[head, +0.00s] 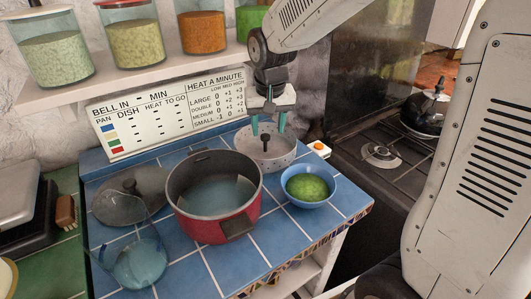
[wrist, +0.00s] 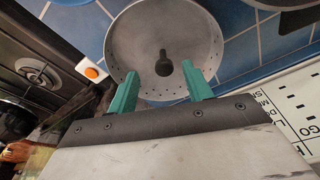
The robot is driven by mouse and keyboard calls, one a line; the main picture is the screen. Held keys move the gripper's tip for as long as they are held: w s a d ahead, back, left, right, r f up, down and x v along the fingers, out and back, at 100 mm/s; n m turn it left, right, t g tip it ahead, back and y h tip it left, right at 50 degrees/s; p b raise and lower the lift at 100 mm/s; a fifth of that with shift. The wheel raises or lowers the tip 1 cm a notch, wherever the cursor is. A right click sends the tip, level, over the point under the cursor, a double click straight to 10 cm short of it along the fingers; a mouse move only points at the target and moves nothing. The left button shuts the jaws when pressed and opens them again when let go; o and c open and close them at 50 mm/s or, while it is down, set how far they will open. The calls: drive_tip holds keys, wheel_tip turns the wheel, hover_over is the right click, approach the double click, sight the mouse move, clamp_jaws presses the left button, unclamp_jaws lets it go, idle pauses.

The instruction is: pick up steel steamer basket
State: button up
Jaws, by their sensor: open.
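The steel steamer basket (head: 280,153) is a shallow grey bowl with small holes around its wall and a dark upright post (head: 266,143) at its centre. It stands on the blue tiled counter, behind the red pot and the blue bowl. In the wrist view the basket (wrist: 143,42) fills the upper middle, with the post (wrist: 163,62) near its centre. My gripper (head: 268,127) is above the basket, with its two green fingers pointing down. In the wrist view my gripper (wrist: 163,85) is open, its fingertips apart on either side of the post, not visibly touching it.
A red pot (head: 208,226) stands front left of the basket, and a blue bowl (head: 300,201) with green contents at front right. A glass jug (head: 140,262) and a lid (head: 113,208) lie left. A chart board (head: 170,110) stands behind. A shelf (head: 110,75) holds jars above.

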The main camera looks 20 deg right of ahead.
sight(266, 135)
drive_tip(key=f, duration=0.1)
drive_tip(key=w+f, duration=0.1)
drive_tip(key=f, duration=0.3)
drive_tip(key=shift+w, duration=0.35)
clamp_jaws()
drive_tip(key=shift+r, duration=0.1)
